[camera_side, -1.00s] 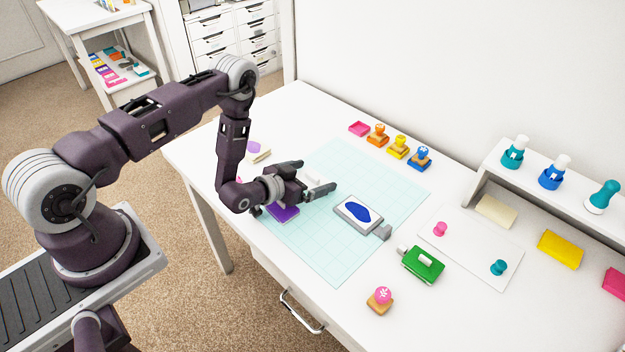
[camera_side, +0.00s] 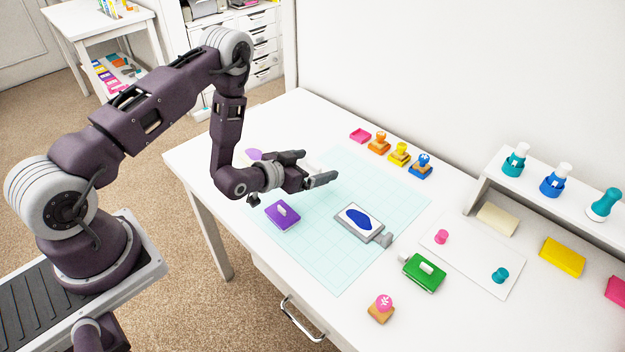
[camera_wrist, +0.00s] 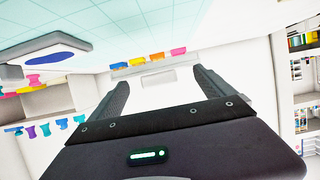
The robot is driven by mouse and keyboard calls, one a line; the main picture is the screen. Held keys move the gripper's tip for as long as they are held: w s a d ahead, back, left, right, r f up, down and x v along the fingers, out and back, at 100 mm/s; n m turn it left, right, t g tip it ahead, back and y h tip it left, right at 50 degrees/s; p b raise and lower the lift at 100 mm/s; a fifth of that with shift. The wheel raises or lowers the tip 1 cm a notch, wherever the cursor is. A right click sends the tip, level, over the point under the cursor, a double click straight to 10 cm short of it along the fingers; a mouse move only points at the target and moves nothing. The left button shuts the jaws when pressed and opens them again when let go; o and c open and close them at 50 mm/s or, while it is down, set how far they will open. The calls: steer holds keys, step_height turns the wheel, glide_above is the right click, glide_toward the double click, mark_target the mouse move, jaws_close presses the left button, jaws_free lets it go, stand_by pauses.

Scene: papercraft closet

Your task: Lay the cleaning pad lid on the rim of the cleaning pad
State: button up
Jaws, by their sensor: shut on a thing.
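The cleaning pad, which I take to be the grey-rimmed tray (camera_side: 341,225) with a white inside and a dark blue oval patch, lies flat on the pale grid mat. It also shows in the wrist view (camera_wrist: 15,72) at upper left. My gripper (camera_side: 306,168) is shut on a white, flat piece (camera_wrist: 172,78), seemingly the lid, which spans the space between the fingers. In the side view the fingers hide much of it. My gripper (camera_wrist: 163,80) holds it above the mat, to the upper left of the pad and apart from it.
A green block (camera_side: 425,278) and a pink-topped stamp (camera_side: 382,308) stand right of the mat. Orange, yellow and blue stamps line the back. A white shelf (camera_side: 535,170) stands at right.

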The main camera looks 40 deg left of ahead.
step_height(320, 180, up, 26)
steer(key=d, duration=0.2)
glide_above(358, 220)
step_height(358, 220, down, 21)
step_height(358, 220, down, 10)
steer(key=o, duration=1)
steer(key=shift+f, duration=0.15)
